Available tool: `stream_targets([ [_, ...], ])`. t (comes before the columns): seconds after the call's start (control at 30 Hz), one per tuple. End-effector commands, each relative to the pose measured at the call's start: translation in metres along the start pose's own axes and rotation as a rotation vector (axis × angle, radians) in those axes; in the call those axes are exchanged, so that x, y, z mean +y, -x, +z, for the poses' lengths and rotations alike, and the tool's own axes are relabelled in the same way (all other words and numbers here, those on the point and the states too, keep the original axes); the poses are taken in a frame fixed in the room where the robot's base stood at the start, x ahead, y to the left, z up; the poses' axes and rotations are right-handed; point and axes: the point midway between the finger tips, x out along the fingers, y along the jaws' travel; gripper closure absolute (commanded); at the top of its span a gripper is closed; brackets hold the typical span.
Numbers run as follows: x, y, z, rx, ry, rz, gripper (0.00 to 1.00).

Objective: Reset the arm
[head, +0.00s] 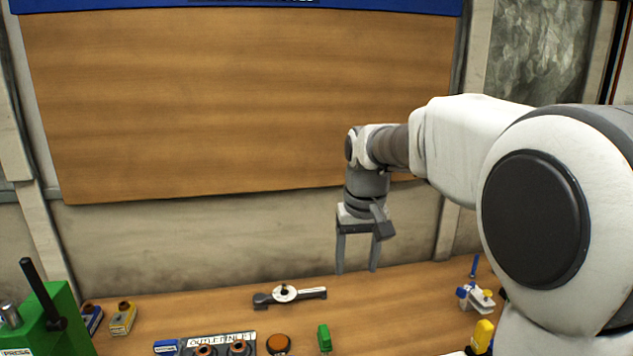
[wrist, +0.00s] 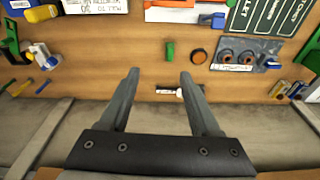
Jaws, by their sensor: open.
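My gripper (head: 357,270) hangs from my arm above the back part of the wooden table, with its fingers pointing down. The two fingers are apart with nothing between them. In the wrist view my gripper (wrist: 155,78) also shows open and empty, with the tabletop beyond it. A grey bar-shaped tool with a white middle (head: 288,294) lies on the table below and to the left of the fingers. In the wrist view this tool (wrist: 178,91) is partly hidden behind the right finger.
A green press (head: 50,315) stands at the left. An outlet/inlet panel (head: 215,345), an orange-brown round button (head: 278,344) and a green block (head: 324,338) are near the front. A blue-and-white clamp-like item (head: 475,297) is at the right. A wooden board (head: 240,100) covers the wall behind.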

Motion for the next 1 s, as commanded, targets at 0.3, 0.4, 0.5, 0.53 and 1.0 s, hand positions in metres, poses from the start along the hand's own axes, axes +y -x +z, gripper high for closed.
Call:
stream_targets([
  [0.3,0.017,0.043,0.071,0.099,-0.039,0.008,0.36],
  [0.4,0.021,0.051,0.094,0.128,-0.051,0.012,0.36],
  [0.5,0.024,0.056,0.117,0.158,-0.062,0.015,0.36],
  [0.53,0.025,0.057,0.124,0.166,-0.065,0.016,0.36],
  [1.0,0.032,0.049,0.227,0.299,-0.115,0.038,0.36],
])
